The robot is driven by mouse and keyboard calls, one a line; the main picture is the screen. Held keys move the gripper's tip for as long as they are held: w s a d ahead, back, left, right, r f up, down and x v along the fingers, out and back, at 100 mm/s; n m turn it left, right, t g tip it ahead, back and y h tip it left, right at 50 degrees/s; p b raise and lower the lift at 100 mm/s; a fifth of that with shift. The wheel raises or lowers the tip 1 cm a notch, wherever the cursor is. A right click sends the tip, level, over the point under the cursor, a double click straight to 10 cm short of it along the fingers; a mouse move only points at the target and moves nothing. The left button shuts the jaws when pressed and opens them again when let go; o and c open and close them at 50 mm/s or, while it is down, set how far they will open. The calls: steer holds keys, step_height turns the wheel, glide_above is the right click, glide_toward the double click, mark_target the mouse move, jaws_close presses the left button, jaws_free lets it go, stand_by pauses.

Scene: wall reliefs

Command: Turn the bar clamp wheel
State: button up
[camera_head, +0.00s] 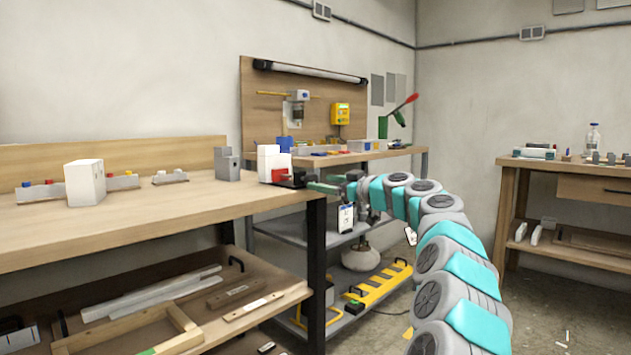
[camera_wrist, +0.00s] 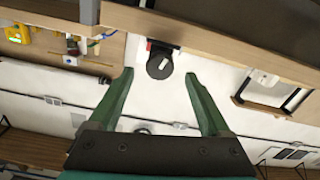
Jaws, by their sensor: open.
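The clamp wheel (camera_wrist: 157,68) is a black disc with a small pale piece on its face. A red part shows beside it, and it sits at the edge of a wooden bench top in the wrist view. In the head view the dark wheel (camera_head: 296,180) is at the right end of the near bench, partly hidden. My gripper (camera_head: 318,187) points left toward it. In the wrist view my gripper's green fingers (camera_wrist: 158,75) are spread apart, with the wheel seen beyond and between the tips. Nothing is between the jaws.
The near workbench (camera_head: 130,222) carries white and grey blocks, and its lower shelf (camera_head: 200,305) holds wooden pieces. Another table (camera_head: 580,168) is at the right. Floor is open at the lower right.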

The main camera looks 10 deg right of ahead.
mark_target(314, 180)
steer(key=shift+p+x, duration=0.35)
steer(key=shift+x, duration=1.45)
jaws_close()
